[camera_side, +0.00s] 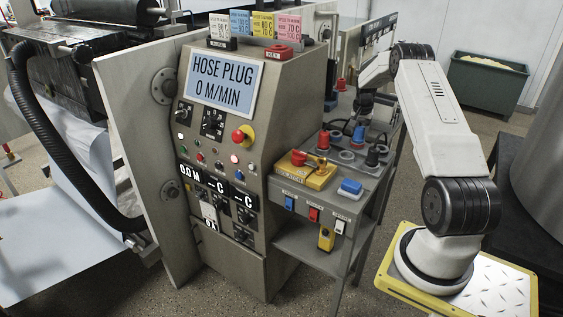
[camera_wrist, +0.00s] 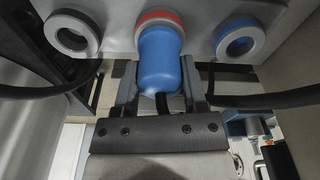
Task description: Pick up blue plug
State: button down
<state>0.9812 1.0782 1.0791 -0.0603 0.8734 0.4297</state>
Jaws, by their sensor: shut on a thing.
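The blue plug (camera_wrist: 160,60) sits at a red-ringed socket (camera_wrist: 160,18) in the wrist view, with its dark cable trailing from its lower end. My gripper (camera_wrist: 161,85) has a finger on either side of the plug and is shut on it. In the side view the blue plug (camera_side: 359,134) stands on the socket bench just below my gripper (camera_side: 364,108). Whether the plug is fully seated in the socket cannot be told.
A dark plug (camera_side: 373,155) stands close by on the bench. A yellow isolator box (camera_side: 306,176) and a blue block (camera_side: 350,187) are nearer the front. Black cables cross beside the fingers.

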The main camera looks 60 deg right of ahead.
aim_at(360, 126)
jog(key=shift+r, duration=0.15)
jog(key=shift+r, duration=1.4)
jog(key=s+a+r, duration=0.9)
jog(key=a+r, duration=0.1)
jog(key=shift+a, duration=0.3)
jog(key=shift+s, duration=0.1)
jog(key=shift+d, duration=0.1)
